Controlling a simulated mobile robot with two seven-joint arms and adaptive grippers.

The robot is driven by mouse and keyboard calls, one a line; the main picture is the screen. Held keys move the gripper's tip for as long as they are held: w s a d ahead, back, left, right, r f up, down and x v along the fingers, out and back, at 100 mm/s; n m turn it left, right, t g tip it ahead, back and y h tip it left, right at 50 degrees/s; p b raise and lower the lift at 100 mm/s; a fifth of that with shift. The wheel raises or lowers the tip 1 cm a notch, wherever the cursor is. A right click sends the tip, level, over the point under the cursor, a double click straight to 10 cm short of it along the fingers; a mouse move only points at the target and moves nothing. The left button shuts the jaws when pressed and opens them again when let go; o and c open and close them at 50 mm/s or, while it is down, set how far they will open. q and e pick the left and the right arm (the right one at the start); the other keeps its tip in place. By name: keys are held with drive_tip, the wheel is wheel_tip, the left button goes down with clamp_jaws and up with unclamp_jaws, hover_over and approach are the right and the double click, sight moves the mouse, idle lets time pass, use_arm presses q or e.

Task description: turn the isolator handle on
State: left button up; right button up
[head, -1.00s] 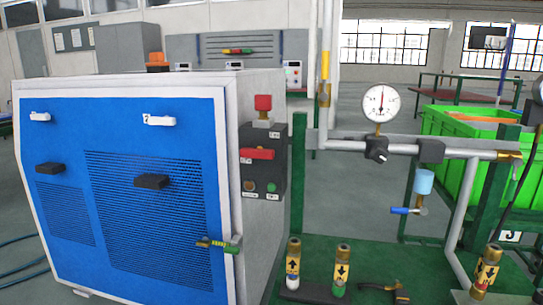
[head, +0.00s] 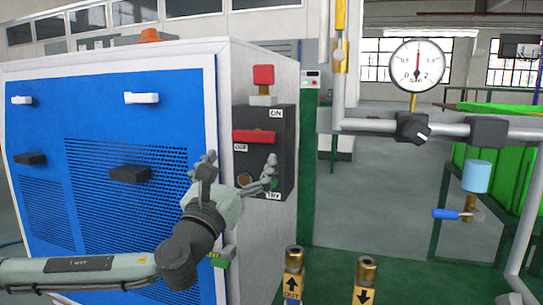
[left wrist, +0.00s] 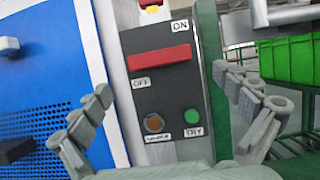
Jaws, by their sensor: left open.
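The red isolator handle (head: 256,136) lies horizontal on a dark control box (head: 283,150) on the side of the blue and white generator cabinet. In the left wrist view the handle (left wrist: 159,57) sits between an ON label at upper right and an OFF label at lower left. My left gripper (head: 238,170) is open and empty in front of the box, a little below the handle. In the left wrist view its fingers are spread wide on both sides of the box, apart from the handle. My right gripper is not in view.
A red knob (head: 263,75) stands above the box. Below the handle are a brown button (left wrist: 154,122) and a green TRY button (left wrist: 192,116). A pressure gauge (head: 417,66) and pipework (head: 370,125) stand to the right. Yellow-banded fittings (head: 294,275) stand in front.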

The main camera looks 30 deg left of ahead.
sight(251, 139)
use_arm(q)
drive_tip(key=shift+w+r, duration=0.25)
drive_tip(key=shift+r, duration=0.05)
drive_tip(key=p+x, duration=0.1)
drive_tip(key=x, duration=0.4)
drive_tip(key=shift+w+a+r, duration=0.2)
drive_tip(key=shift+w, duration=0.1)
drive_tip(key=shift+w+r, duration=0.1)
drive_tip(key=shift+w, duration=0.5)
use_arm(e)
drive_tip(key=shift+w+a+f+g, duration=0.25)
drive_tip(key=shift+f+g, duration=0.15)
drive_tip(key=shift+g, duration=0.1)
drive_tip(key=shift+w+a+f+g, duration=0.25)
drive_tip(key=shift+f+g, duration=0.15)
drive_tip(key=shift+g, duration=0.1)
use_arm(q)
drive_tip(key=c, duration=1.1)
